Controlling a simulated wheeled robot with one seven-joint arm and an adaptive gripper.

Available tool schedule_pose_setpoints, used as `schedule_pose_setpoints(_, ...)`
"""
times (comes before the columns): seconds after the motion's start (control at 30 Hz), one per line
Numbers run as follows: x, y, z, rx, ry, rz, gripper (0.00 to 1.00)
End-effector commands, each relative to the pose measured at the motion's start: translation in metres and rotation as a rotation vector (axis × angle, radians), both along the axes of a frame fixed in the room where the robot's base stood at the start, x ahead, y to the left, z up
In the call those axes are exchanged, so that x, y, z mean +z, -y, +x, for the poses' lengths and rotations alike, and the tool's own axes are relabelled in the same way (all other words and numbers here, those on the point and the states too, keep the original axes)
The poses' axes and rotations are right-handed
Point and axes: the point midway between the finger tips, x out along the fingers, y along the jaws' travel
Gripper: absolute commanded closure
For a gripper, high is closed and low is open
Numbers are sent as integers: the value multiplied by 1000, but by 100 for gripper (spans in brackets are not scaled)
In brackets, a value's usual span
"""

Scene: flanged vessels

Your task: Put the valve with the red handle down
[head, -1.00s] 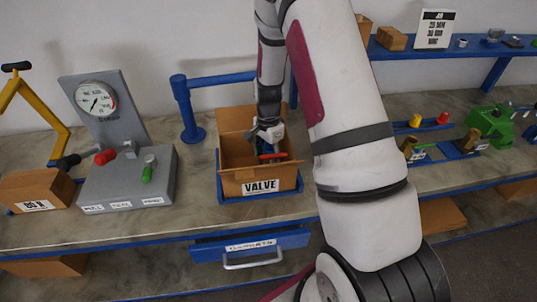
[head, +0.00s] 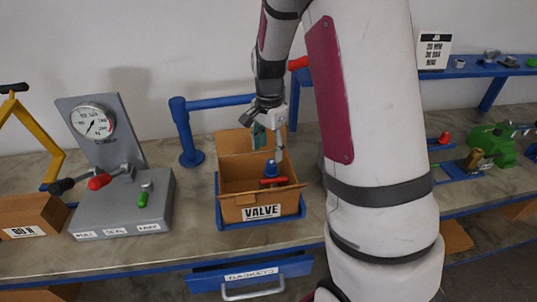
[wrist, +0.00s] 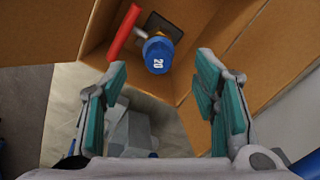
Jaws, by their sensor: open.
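The valve (head: 271,170) has a blue body and a red handle and is in the cardboard box (head: 240,213) labelled VALVE. In the wrist view the valve's round blue end (wrist: 158,54), marked 20, faces the camera, with the red handle (wrist: 124,32) to its left. A little brass shows behind the blue part. My gripper (head: 267,139) is above the box, apart from the valve. In the wrist view my gripper (wrist: 160,92) has its green-padded fingers wide apart with nothing between them.
The box stands in a blue tray (head: 217,208) on the bench. A grey gauge stand (head: 125,207) is to the left and a blue post with a rail (head: 186,135) behind. A blue drawer labelled GASKETS (head: 205,283) is below, pulled out somewhat.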

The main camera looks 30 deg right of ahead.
Motion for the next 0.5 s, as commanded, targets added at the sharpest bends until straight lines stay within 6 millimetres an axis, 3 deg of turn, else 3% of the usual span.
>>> schedule_pose_setpoints(0.27, 77, -40, -25, 279, 110, -7, 45)
schedule_pose_setpoints(0.5, 142, -80, -72, 616, 221, -56, 45)
